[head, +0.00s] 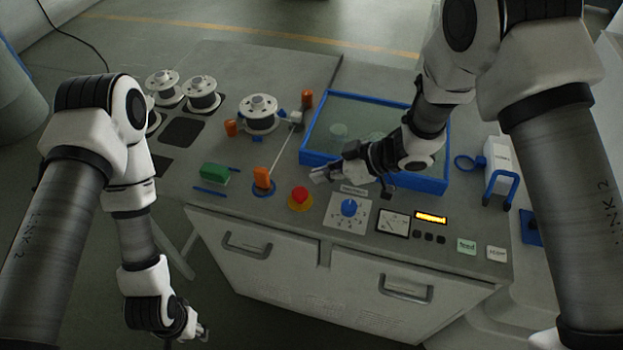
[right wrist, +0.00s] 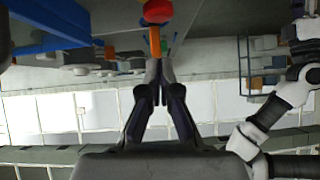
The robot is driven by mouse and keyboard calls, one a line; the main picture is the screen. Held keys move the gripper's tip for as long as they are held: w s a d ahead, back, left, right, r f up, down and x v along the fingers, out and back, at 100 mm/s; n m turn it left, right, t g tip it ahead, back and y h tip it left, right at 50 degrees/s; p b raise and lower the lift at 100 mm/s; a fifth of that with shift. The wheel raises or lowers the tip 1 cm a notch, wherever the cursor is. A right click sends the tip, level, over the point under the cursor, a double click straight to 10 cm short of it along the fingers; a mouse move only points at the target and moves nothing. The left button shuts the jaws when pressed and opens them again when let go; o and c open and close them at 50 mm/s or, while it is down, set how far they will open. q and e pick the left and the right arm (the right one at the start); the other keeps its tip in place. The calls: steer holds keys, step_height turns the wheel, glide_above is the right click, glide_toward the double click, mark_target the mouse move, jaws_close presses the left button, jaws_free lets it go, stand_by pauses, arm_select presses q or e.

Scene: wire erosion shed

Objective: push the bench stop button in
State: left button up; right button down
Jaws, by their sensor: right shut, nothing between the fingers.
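The bench stop button is a red mushroom head (head: 300,194) on a yellow base, at the front edge of the bench top. It also shows as a red cap at the top edge of the right wrist view (right wrist: 157,11). My right gripper (head: 320,174) is shut and empty, just behind and to the right of the button in the head view. Its closed fingertips (right wrist: 158,66) appear apart from the red cap. My left gripper (head: 203,332) hangs low in front of the bench, away from the button; its fingers are too small to judge.
A blue-rimmed tank (head: 318,160) lies behind my right gripper. An orange post (head: 262,178) and a green block (head: 214,173) stand left of the button. A blue knob (head: 348,208), a meter (head: 393,222) and an amber display (head: 430,218) lie to its right.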

arm_select(q)
steer(key=shift+f+b, duration=0.5)
steer(key=shift+f, duration=0.4)
arm_select(e)
steer(key=v, duration=0.6)
steer(key=shift+d+r, duration=0.25)
steer(key=shift+r, duration=0.1)
steer(key=shift+w, duration=0.1)
